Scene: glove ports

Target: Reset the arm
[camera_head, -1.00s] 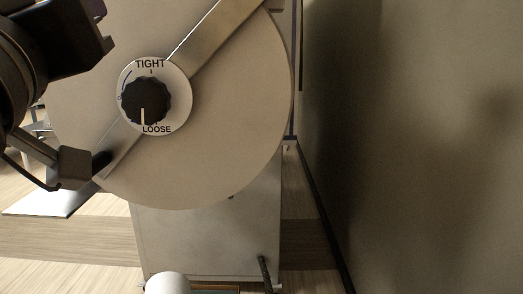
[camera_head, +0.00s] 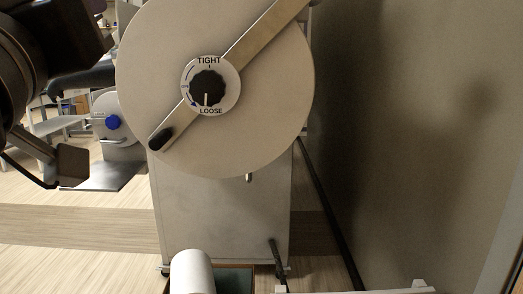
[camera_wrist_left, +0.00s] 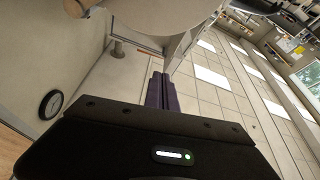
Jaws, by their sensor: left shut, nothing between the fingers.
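My left arm (camera_head: 45,60) comes in dark and blurred-dark at the left of the head view. My left gripper (camera_wrist_left: 161,92) shows in the wrist view with its two dark fingers together and nothing between them. A large beige disc (camera_head: 150,60) faces me in the head view. A metal bar (camera_head: 255,40) crosses it slantwise, with a black handle (camera_head: 161,138) at its lower left end. A black knob (camera_head: 208,88) sits at its centre on a plate marked TIGHT and LOOSE, its white line pointing down at LOOSE. My left arm is left of the disc, apart from the handle in the picture. My right gripper is out of view.
A grey cabinet (camera_head: 225,215) stands below the disc. A white roll (camera_head: 192,272) is at its foot. A plain wall (camera_head: 410,150) closes the right side. Another device with a blue knob (camera_head: 113,122) is behind at left. Wooden floor (camera_head: 80,255) is open at lower left.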

